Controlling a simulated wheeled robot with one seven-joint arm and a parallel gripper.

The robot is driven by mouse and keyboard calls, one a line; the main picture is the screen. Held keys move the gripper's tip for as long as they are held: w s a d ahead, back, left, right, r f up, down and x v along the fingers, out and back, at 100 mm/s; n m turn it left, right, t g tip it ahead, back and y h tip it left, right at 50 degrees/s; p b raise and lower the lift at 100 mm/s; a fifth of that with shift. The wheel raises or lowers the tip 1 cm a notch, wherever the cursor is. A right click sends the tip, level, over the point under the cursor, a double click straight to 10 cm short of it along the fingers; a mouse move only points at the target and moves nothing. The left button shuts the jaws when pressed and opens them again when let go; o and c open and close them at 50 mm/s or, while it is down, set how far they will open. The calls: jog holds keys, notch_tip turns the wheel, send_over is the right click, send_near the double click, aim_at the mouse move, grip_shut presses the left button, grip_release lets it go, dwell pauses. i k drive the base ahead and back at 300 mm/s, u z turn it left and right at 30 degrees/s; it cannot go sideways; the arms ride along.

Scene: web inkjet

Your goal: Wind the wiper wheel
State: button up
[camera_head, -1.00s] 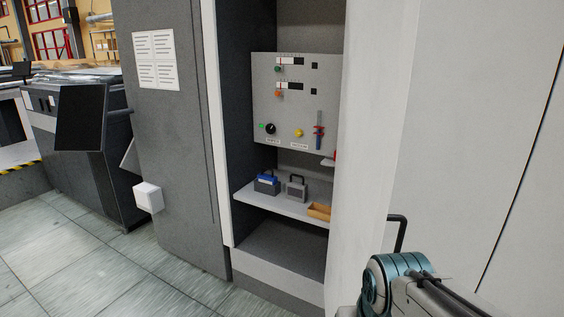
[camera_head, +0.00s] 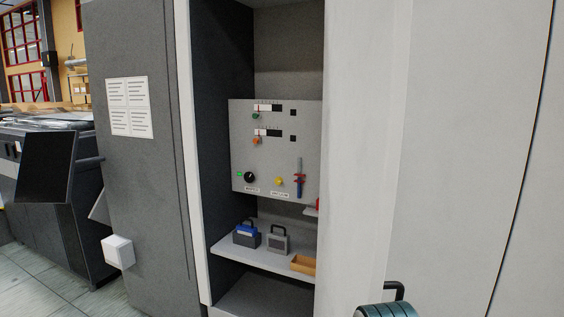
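A grey control panel (camera_head: 240,150) stands inside the open cabinet. It has a green knob (camera_head: 256,115), an orange knob (camera_head: 257,140), a black knob (camera_head: 250,177) with a green light beside it, and a yellow button (camera_head: 279,181). A blue and red slider-like part (camera_head: 299,180) is at its right. A red part (camera_head: 318,204) shows at the panel's lower right, mostly hidden by the white cabinet edge. I cannot tell which part is the wiper wheel. My gripper is out of view; only a teal part of my arm shows at the bottom right.
A shelf (camera_head: 226,249) below the panel holds a blue-topped box (camera_head: 246,236), a grey box with a handle (camera_head: 277,240) and an orange tray (camera_head: 301,264). A dark machine stands at left.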

aim_at(249, 177)
jog(key=z, duration=0.1)
jog(key=k, duration=1)
jog(key=u, duration=1.6)
jog(key=i, duration=1.3)
jog(key=u, duration=0.35)
jog(key=i, duration=1.4)
jog(key=z, duration=1.45)
jog(key=i, duration=0.75)
jog(key=z, duration=0.9)
jog(key=i, duration=0.55)
jog(key=u, duration=0.05)
